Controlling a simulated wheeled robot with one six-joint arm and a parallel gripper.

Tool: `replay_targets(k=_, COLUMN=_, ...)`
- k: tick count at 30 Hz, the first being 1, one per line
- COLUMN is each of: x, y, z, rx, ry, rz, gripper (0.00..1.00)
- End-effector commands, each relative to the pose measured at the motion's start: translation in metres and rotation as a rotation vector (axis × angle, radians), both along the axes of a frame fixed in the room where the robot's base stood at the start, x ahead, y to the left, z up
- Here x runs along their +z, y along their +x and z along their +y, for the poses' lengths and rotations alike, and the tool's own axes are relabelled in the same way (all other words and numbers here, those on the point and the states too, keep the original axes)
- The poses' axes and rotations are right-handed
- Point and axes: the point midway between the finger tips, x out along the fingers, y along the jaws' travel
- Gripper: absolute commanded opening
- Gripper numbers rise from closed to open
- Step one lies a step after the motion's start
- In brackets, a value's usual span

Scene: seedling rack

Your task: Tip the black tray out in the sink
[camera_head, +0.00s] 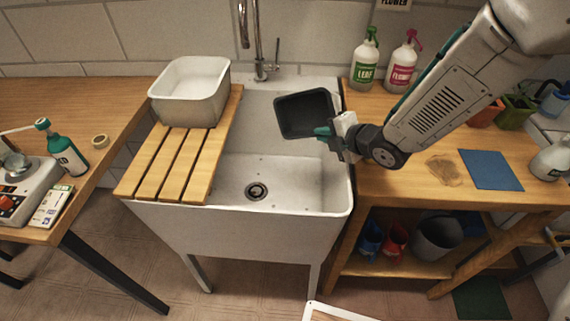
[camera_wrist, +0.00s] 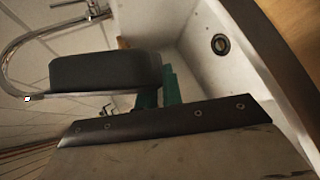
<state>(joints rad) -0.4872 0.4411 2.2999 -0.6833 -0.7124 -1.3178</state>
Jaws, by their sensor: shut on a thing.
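The black tray (camera_head: 306,113) is held over the back right of the white sink (camera_head: 305,190). In the head view its open side faces the camera, so it is strongly tilted, and its inside looks dark with no contents that I can make out. My gripper (camera_head: 326,131) is shut on the tray's near right edge, with its teal fingers at the rim. In the wrist view the tray (camera_wrist: 105,72) shows its outer side, and the teal fingers (camera_wrist: 165,90) are at its right end. The sink drain (camera_head: 256,190) is clear and shows also in the wrist view (camera_wrist: 220,44).
A slatted wooden board (camera_head: 172,165) lies across the sink's left side with a white basin (camera_head: 190,92) on it. The tap (camera_head: 258,45) rises behind the sink. Two spray bottles (camera_head: 365,62) (camera_head: 403,65) stand on the right bench, near my arm. The sink's front is free.

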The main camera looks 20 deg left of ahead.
Motion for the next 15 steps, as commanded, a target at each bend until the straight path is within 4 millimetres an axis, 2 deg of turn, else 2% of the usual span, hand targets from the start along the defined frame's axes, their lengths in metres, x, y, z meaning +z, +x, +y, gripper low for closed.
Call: replay_targets(k=15, x=0.007, y=0.023, z=-0.006, rx=0.008, ry=0.08, rz=0.25, gripper=0.0)
